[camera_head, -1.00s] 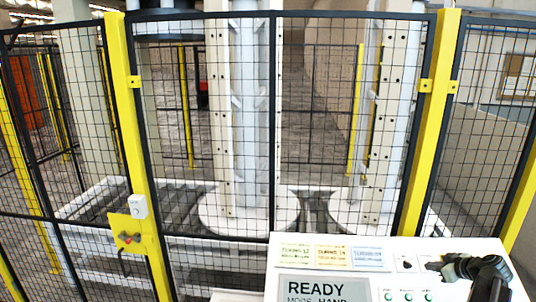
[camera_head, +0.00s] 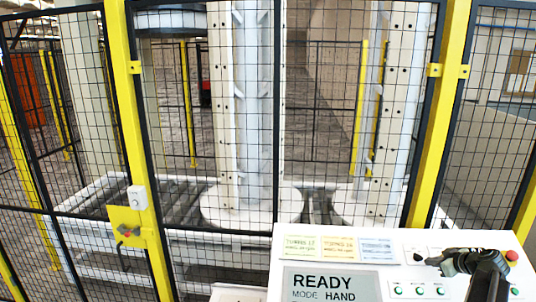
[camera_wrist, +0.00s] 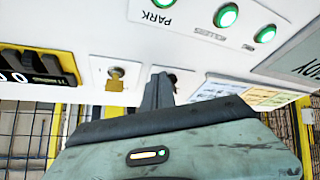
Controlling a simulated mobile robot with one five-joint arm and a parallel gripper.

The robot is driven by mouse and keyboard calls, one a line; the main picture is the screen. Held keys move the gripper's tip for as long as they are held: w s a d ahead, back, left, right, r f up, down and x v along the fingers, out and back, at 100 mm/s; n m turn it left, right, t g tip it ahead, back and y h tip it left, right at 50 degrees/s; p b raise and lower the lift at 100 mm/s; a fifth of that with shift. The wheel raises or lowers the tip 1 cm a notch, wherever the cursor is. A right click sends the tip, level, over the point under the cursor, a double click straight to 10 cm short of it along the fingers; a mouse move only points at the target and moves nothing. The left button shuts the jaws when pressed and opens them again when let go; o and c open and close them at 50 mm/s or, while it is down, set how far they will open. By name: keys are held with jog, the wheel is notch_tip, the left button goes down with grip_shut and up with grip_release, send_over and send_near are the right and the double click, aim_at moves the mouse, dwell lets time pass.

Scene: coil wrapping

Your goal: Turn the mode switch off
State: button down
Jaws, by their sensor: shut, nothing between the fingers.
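The white control panel (camera_head: 275,262) carries a display (camera_head: 330,284) reading READY, MODE HAND. A small dark knob (camera_head: 418,257), likely the mode switch, sits right of the paper labels; its setting is too small to read. My gripper (camera_head: 432,262) is shut and empty, its tip just right of this knob. In the wrist view my gripper's narrow dark fingers (camera_wrist: 158,90) reach to the panel beside the dark knob (camera_wrist: 173,79), partly hiding it; I cannot tell if they touch. A brass key switch (camera_wrist: 115,74) is left of the fingers there.
Green lit buttons (camera_wrist: 227,15) line the panel, one marked PARK. A red button (camera_head: 512,255) is at its right edge. A dark counter (camera_wrist: 38,68) sits left in the wrist view. A yellow-posted mesh fence (camera_head: 140,130) stands behind the panel.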

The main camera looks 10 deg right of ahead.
jog(key=shift+w+a, duration=0.1)
dwell(0.7)
jog(key=shift+a, duration=0.25)
jog(key=shift+s+a+f, duration=0.15)
jog(key=shift+s+a, duration=0.1)
jog(key=shift+a, duration=0.45)
jog(key=shift+s+f, duration=0.2)
jog(key=shift+s, duration=0.1)
notch_tip(320, 180, up, 6)
jog(key=s+p, duration=0.2)
jog(key=p, duration=0.3)
jog(key=shift+s+a+f, duration=0.2)
jog(key=shift+a+f, duration=0.05)
jog(key=shift+a, duration=0.05)
